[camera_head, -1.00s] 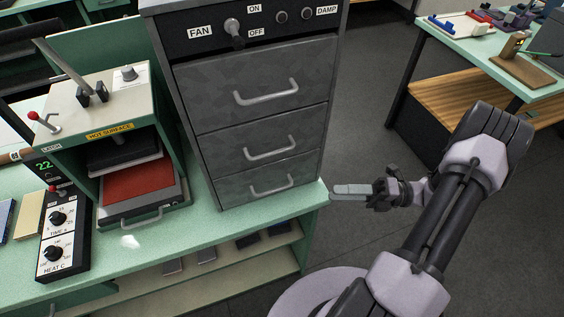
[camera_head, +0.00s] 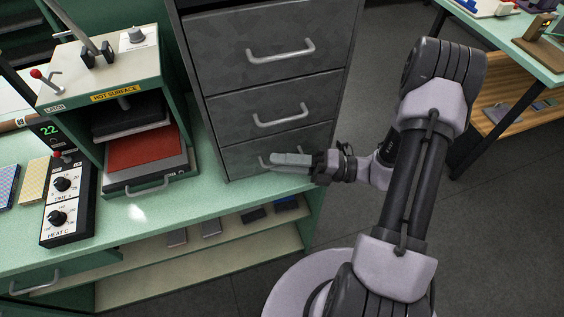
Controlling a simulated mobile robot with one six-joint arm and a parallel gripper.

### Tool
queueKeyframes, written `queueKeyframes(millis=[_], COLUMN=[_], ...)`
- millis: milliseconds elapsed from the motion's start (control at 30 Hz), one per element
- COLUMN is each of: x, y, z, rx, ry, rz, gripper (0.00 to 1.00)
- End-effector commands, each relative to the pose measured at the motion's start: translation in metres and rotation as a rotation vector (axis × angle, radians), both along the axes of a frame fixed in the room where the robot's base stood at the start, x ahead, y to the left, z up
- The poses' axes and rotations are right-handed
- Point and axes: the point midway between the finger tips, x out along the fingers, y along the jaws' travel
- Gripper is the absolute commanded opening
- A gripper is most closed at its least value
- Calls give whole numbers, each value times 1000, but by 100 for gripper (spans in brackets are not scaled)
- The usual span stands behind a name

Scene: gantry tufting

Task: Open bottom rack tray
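The grey metal rack cabinet stands on the green bench with three stacked tray fronts. The bottom tray (camera_head: 241,160) looks closed, its front flush with the cabinet. Its bar handle (camera_head: 262,164) is mostly hidden behind my gripper. The middle tray (camera_head: 300,127) and the top tray (camera_head: 300,77) also look closed, each with a pale bar handle. My gripper (camera_head: 275,160) reaches in from the right, its pale fingers pointing left across the bottom tray's handle. The fingers overlap in this view, so their opening and any contact with the handle cannot be told.
A heat press (camera_head: 120,90) marked HOT SURFACE stands left of the cabinet, with a dial control box (camera_head: 65,205) in front. The bench top (camera_head: 200,205) is clear before the cabinet. An open shelf (camera_head: 180,255) lies below. Another table (camera_head: 490,55) stands right.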

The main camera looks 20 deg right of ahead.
Motion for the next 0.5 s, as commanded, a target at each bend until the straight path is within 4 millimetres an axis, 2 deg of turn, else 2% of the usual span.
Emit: queueKeyframes(millis=[167,333,500], x=[0,0,0], y=[0,0,0], z=[0,0,0], rx=[0,0,0], ry=[0,0,0], rz=[0,0,0], gripper=[31,0,0])
